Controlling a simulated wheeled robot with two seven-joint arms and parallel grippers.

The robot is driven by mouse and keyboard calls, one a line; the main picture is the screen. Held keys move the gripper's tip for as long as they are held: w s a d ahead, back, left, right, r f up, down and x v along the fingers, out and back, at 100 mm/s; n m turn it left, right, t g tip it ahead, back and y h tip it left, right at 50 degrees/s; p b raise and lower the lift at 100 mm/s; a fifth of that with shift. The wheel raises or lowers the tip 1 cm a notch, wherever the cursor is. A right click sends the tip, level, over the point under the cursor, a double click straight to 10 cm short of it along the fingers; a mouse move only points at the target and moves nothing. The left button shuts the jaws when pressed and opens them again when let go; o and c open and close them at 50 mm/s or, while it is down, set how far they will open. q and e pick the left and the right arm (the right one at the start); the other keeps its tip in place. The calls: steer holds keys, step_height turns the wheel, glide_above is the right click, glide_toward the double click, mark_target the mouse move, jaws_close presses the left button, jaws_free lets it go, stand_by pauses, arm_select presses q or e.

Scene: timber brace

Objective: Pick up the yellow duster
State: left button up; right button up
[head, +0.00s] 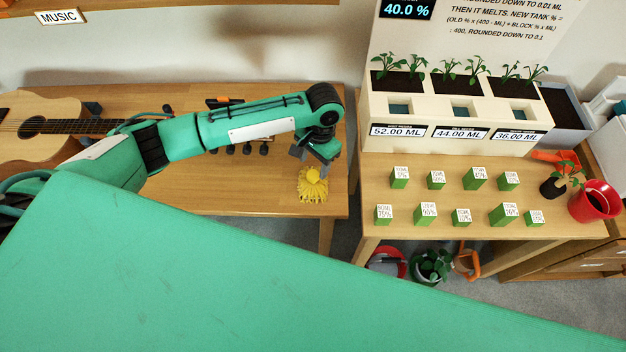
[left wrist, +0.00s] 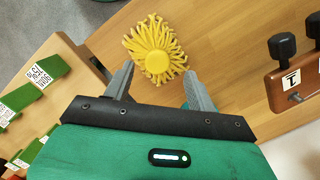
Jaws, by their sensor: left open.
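The yellow duster (head: 312,186) lies on the wooden table (head: 230,198) near its right end, with a shaggy fringe and a rounded middle. In the left wrist view the duster (left wrist: 156,48) lies just beyond the fingertips, roughly centred between them. My left gripper (head: 314,160) hangs right above the duster, pointing down. In the left wrist view its two fingers (left wrist: 158,78) are apart with nothing between them. My right gripper is not in view.
A guitar (head: 40,125) lies on the table's left. A brown board with black knobs (left wrist: 296,70) is beside the duster. A gap separates this table from another holding several green blocks (head: 400,182) and a planter (head: 455,105). My green body part covers the foreground.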

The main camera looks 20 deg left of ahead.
mark_target(313, 174)
arm_select(q)
steer(key=shift+s+f+p, duration=0.2)
steer(key=shift+f+p, duration=0.15)
steer(key=shift+f, duration=1.1)
steer(key=shift+s+f+p, duration=0.2)
steer(key=shift+f+p, duration=0.15)
steer(key=shift+f, duration=1.1)
steer(key=c, duration=1.2)
steer(key=shift+r, duration=0.1)
